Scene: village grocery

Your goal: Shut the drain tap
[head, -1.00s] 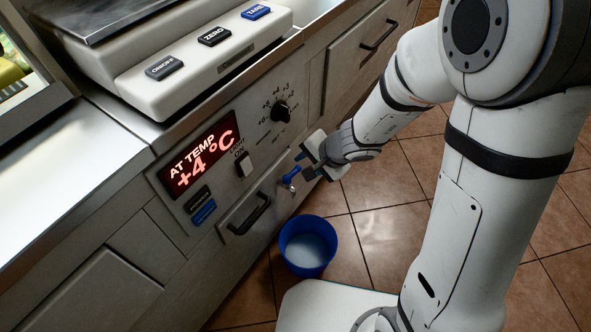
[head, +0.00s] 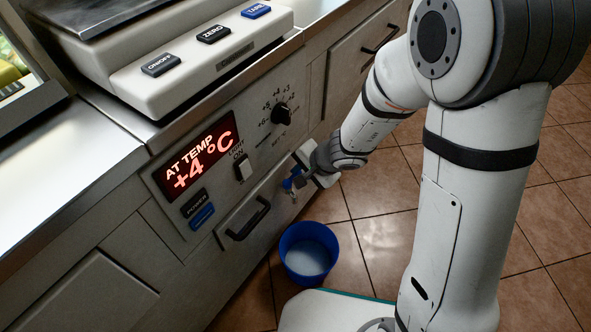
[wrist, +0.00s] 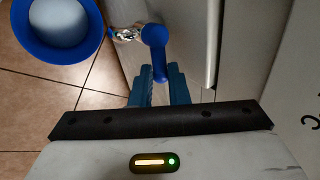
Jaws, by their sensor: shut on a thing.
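The drain tap has a blue lever (head: 288,184) on the cabinet front, to the right of the black drawer handle. In the wrist view the blue lever (wrist: 155,38) has a round head and a narrow arm reaching down between my fingers. The tap's metal spout (wrist: 125,34) shows to the left of the lever head. My gripper (head: 302,176) is at the tap, and in the wrist view my gripper (wrist: 161,80) is shut on the lever's arm. In the head view my fingers partly hide the lever.
A blue bucket (head: 284,256) with pale liquid stands on the tiled floor below the tap. The control panel reads "AT TEMP +4 °C" on its display (head: 198,158). A black drawer handle (head: 248,219) sticks out nearby. A scale (head: 200,62) stands on the counter.

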